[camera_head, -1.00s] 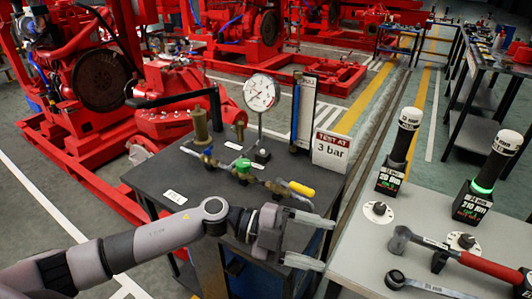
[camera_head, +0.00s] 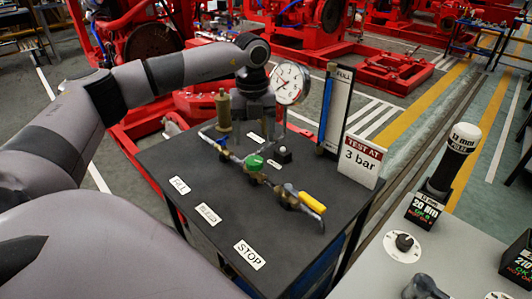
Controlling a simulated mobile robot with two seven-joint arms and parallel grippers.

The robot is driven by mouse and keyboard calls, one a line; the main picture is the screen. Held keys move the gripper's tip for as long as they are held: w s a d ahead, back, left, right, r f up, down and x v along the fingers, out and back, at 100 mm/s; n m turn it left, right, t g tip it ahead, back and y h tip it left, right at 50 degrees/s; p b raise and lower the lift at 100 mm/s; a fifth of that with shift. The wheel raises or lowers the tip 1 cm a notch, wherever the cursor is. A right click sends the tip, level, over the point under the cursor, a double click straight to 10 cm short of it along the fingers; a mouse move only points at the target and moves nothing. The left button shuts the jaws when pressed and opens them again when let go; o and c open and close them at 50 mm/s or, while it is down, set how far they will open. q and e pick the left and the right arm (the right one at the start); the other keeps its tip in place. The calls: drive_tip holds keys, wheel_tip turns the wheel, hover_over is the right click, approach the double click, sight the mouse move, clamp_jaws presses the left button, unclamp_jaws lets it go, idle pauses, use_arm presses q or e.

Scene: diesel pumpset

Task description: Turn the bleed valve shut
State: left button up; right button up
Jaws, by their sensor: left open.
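A pipe run with three valves lies on a dark bench (camera_head: 165,155). A blue-handled valve (camera_head: 218,143) is at its far left end, a round green knob (camera_head: 254,162) in the middle, and a yellow lever (camera_head: 312,202) at the near right end. Labels read FILL (camera_head: 179,186) and STOP (camera_head: 249,254); the middle label (camera_head: 208,213) is hard to read and seems to say BLEED. My left gripper (camera_head: 254,118) points down, open and empty, above and beyond the green knob in the picture, apart from it. My right gripper is not in view.
A pressure gauge (camera_head: 288,82) stands just right of my left gripper, and a brass cylinder (camera_head: 223,108) just left. A tall gauge board (camera_head: 337,108) and a "TEST AT 3 bar" sign (camera_head: 360,160) stand at the bench's right. The front of the bench is mostly clear.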

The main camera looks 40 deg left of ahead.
sight(254, 159)
use_arm(q)
wheel_tip(254, 159, down, 7)
idle(0.4)
drive_tip(key=c, duration=1.1)
drive_tip(key=shift+o, duration=0.2)
